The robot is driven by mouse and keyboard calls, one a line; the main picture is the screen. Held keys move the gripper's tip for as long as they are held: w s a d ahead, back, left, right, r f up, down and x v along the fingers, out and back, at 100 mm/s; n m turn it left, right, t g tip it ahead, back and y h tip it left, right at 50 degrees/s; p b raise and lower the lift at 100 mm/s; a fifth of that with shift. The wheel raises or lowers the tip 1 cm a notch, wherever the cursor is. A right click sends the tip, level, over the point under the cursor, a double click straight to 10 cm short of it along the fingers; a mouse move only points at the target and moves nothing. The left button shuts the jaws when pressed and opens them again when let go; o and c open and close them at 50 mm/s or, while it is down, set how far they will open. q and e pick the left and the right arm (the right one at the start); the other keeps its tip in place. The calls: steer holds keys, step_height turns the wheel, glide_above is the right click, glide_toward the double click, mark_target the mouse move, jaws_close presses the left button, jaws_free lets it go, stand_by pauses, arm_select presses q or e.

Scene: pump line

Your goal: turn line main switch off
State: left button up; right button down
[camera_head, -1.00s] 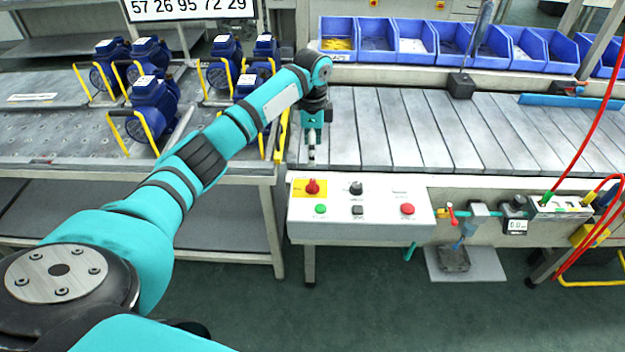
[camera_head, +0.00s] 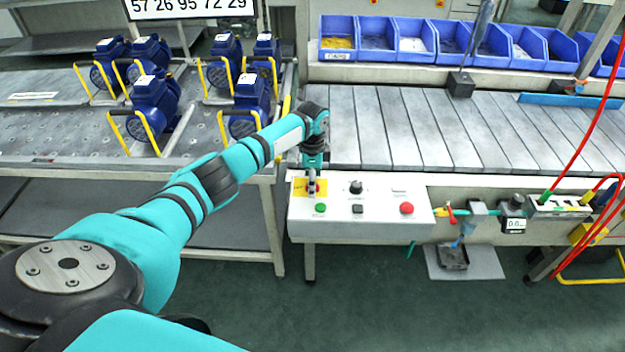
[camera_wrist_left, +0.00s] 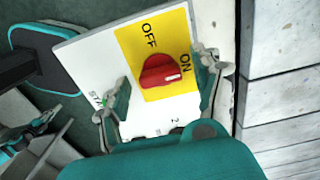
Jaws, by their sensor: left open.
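The line main switch is a red rotary knob (camera_wrist_left: 160,72) on a yellow plate (camera_wrist_left: 128,42) marked OFF and ON. In the left wrist view its white mark is at the right end, on the ON side. My left gripper (camera_wrist_left: 166,76) is open, with one finger on each side of the knob; I cannot tell whether they touch it. In the head view my left gripper (camera_head: 312,188) is over the yellow plate at the left end of the white control panel (camera_head: 385,225) and mostly hides the knob. My right gripper is in neither view.
The panel also carries a green button (camera_head: 320,208), a black selector (camera_head: 356,187), a black button (camera_head: 357,209) and a red button (camera_head: 407,208). A slatted conveyor (camera_head: 430,130) lies behind it. Blue pumps (camera_head: 152,105) stand on the left table.

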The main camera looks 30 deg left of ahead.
arm_select(q)
steer(key=c, duration=1.2)
steer(key=shift+o, duration=0.2)
steer(key=shift+r+n+p, duration=0.2)
steer(key=shift+n+p, duration=1)
steer(key=shift+n, duration=0.3)
steer(key=n+p, duration=0.2)
steer(key=n, duration=0.3)
steer(key=shift+p, duration=0.4)
steer(key=n+p, duration=0.1)
steer(key=n, duration=0.4)
steer(key=shift+p, duration=0.35)
steer(key=n+p, duration=0.1)
steer(key=n, duration=0.3)
steer(key=shift+w+f+n, duration=0.1)
steer(key=shift+n, duration=0.5)
